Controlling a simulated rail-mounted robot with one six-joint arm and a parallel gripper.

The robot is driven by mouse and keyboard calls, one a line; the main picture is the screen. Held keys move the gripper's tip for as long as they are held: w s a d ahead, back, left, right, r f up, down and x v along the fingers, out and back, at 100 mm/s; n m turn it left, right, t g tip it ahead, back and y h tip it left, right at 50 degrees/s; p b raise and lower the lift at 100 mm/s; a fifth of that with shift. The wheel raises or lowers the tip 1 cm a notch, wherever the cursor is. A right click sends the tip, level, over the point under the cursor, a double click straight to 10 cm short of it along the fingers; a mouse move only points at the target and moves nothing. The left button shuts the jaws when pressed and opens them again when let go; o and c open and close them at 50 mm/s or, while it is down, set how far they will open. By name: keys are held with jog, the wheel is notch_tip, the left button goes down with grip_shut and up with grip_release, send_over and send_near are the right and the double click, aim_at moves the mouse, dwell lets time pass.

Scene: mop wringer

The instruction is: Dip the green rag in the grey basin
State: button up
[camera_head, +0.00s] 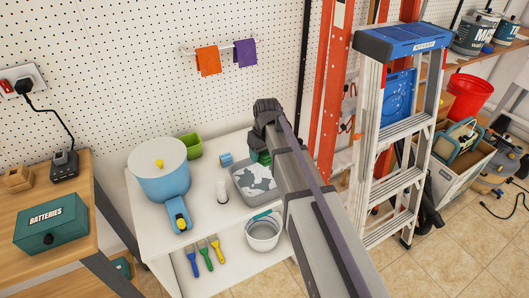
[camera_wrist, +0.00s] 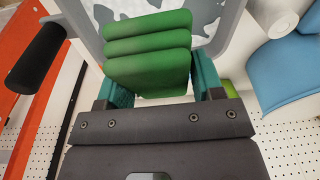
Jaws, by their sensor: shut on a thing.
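The green rag (camera_wrist: 148,52), folded in thick layers, is between the teal fingers of my gripper (camera_wrist: 160,90) in the wrist view. The gripper is shut on it. In the head view a bit of the rag (camera_head: 264,157) shows below my gripper, at the back right of the grey basin (camera_head: 243,197). The basin stands on the white table and has a patchy white and grey inside. In the wrist view the basin's grey wall (camera_wrist: 238,18) lies beyond the rag. My arm hides the basin's right side. I cannot tell whether the rag touches the basin.
A blue lidded bucket (camera_head: 165,183) stands left on the white table (camera_head: 150,228), near a white cylinder (camera_head: 221,192) and a green box (camera_head: 190,146). An orange rag (camera_head: 208,61) and a purple rag (camera_head: 245,53) hang on the wall. A stepladder (camera_head: 372,130) stands right.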

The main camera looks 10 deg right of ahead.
notch_tip(320, 180, down, 12)
jog(key=b, duration=1.1)
jog(key=shift+r+b, duration=0.15)
jog(key=shift+b, duration=0.25)
jog(key=shift+r, duration=0.1)
dwell(0.5)
notch_tip(320, 180, up, 10)
jog(key=p, duration=1)
dwell(1.3)
